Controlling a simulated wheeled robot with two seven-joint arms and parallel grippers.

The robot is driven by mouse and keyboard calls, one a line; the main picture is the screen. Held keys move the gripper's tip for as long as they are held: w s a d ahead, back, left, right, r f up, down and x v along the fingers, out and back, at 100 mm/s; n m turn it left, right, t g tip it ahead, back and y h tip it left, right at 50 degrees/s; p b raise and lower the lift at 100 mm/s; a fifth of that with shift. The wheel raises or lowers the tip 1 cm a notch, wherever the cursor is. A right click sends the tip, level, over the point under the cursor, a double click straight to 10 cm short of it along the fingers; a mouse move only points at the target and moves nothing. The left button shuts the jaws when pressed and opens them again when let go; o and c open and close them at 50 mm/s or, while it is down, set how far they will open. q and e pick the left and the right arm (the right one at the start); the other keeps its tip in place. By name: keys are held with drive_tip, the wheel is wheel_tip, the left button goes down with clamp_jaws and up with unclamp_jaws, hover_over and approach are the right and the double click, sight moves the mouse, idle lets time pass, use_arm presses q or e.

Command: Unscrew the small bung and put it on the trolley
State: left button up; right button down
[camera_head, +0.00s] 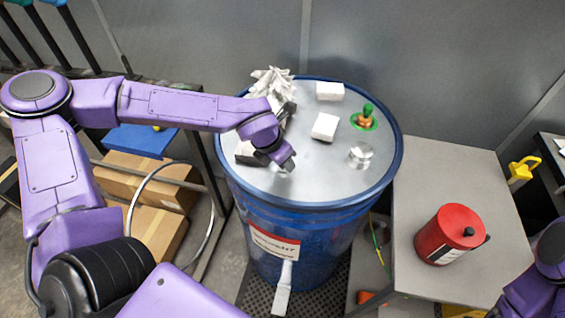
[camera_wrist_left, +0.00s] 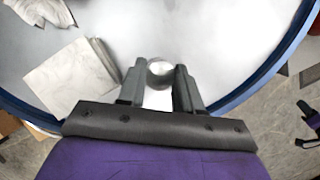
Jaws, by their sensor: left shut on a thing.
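My left gripper (camera_head: 287,163) points down over the near part of the lid. In the left wrist view its fingers (camera_wrist_left: 159,82) are closed around a small round silver bung (camera_wrist_left: 160,68). The bung is mostly hidden by the fingers in the head view, and I cannot tell whether it is still seated in the lid. A larger silver cap (camera_head: 361,155) sits to the right on the lid. A grey-topped stand (camera_head: 420,185), probably the trolley, is right of the drum. My right gripper is out of view.
A red can (camera_head: 450,234) stands on the grey top, with free room behind it. Cardboard boxes (camera_head: 140,175) are at the left.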

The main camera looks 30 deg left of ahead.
use_arm(q)
drive_tip(key=shift+f+n+y+b, duration=0.15)
drive_tip(key=shift+n+y+b, duration=0.35)
drive_tip(key=shift+n, duration=0.5)
drive_tip(key=shift+r+n, duration=0.2)
drive_tip(key=shift+n, duration=0.1)
drive_tip(key=n+b, duration=0.1)
drive_tip(key=n+y+b, duration=0.1)
drive_tip(key=shift+d+f+n+b, duration=0.1)
drive_tip(key=shift+f+n+b, duration=0.2)
drive_tip(key=shift+n, duration=0.1)
drive_tip(key=shift+r+n+y+b, duration=0.2)
drive_tip(key=shift+n+y+b, duration=0.15)
drive_tip(key=shift+n, duration=0.45)
drive_tip(key=shift+r, duration=0.1)
